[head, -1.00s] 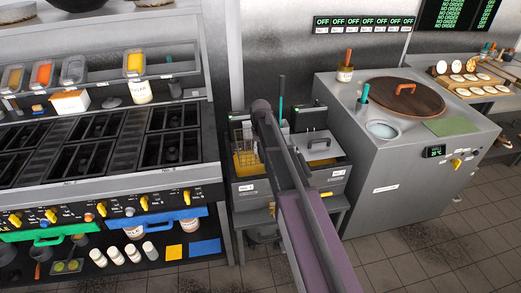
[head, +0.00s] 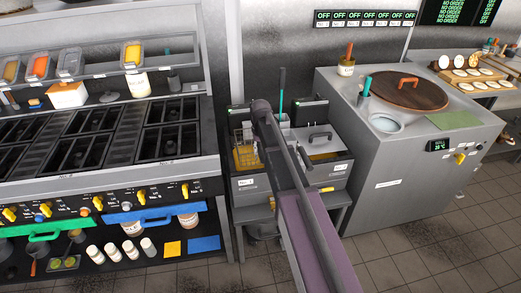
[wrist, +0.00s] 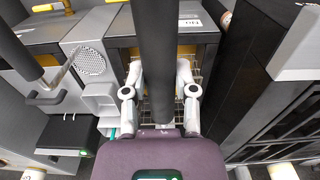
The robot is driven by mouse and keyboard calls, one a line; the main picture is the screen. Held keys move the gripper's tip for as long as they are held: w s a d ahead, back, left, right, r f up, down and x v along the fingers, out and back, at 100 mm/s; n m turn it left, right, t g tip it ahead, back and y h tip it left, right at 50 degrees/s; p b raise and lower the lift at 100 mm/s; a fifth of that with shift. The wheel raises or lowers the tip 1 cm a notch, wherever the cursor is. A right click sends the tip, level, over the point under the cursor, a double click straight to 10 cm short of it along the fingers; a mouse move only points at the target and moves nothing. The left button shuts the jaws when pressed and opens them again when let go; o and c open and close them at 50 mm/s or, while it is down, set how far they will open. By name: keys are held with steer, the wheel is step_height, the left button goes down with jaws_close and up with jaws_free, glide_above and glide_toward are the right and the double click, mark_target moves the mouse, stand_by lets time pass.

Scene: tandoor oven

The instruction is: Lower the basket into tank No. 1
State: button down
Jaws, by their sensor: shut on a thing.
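Tank No. 1 (head: 252,184) is the left tank of the fryer, with yellow-orange oil showing inside. The wire basket (head: 243,136) is at its opening, partly hidden behind my arm. I cannot tell exactly how deep it sits. In the wrist view my gripper (wrist: 159,80) is shut on the basket's thick dark handle (wrist: 156,35). Some basket wires (wrist: 194,76) show beyond the fingers. The tank's label (wrist: 190,21) shows above. My fingers are hidden in the head view.
The right tank (head: 325,172) stands close beside it, with a handled cover. A stove (head: 105,165) stands to the left, and a grey oven with a round brown lid (head: 408,93) to the right. A teal-handled tool (head: 282,88) rises behind the fryer.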

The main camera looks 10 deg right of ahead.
step_height(320, 180, down, 13)
steer(key=b, duration=1.3)
steer(key=shift+f, duration=0.15)
stand_by(1.2)
steer(key=shift+f+b, duration=0.5)
steer(key=shift+b, duration=0.05)
stand_by(0.6)
steer(key=shift+c, duration=1.6)
jaws_free()
steer(key=shift+r, duration=0.2)
step_height(320, 180, up, 22)
steer(key=p, duration=2.2)
steer(key=shift+r+p, duration=0.15)
steer(key=shift+p, duration=0.2)
step_height(320, 180, up, 7)
steer(key=w+p, duration=0.3)
steer(key=p, duration=0.4)
steer(key=shift+r, duration=0.2)
